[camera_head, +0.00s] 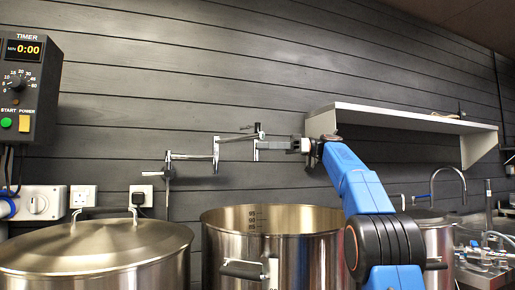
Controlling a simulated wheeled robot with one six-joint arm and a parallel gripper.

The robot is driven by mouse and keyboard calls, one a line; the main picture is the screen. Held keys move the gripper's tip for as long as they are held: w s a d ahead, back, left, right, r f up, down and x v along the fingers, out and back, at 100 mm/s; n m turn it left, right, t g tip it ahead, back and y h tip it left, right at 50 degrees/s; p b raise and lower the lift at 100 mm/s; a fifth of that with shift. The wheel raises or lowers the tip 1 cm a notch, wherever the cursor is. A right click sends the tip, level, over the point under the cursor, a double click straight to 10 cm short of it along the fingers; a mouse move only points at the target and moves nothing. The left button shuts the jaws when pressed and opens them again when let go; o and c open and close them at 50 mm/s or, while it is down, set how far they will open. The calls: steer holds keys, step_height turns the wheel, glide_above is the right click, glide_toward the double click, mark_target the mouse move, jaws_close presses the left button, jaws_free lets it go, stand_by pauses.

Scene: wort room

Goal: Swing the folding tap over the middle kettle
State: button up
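The chrome folding tap (190,156) comes off the wall behind the kettles and runs to the right in jointed sections. Its outer end, with a short downward spout (256,151), appears above the left-middle part of the open middle kettle (290,262) in the picture. How far it stands out over the opening is hard to judge. My gripper (264,146) reaches in from the right, level with the spout, and its fingertips meet or overlap it in the picture. The fingers are small and seen side-on, so whether they are closed on it is unclear.
A lidded kettle (95,245) stands at the left and another kettle (437,240) at the right, partly behind my arm. A white shelf (400,118) juts from the wall above my arm. A timer box (28,88) and sockets (83,196) are at the left.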

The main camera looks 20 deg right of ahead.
steer(key=s+d, duration=0.2)
steer(key=d, duration=1.2)
steer(key=shift+s+d, duration=0.3)
steer(key=shift+s, duration=0.05)
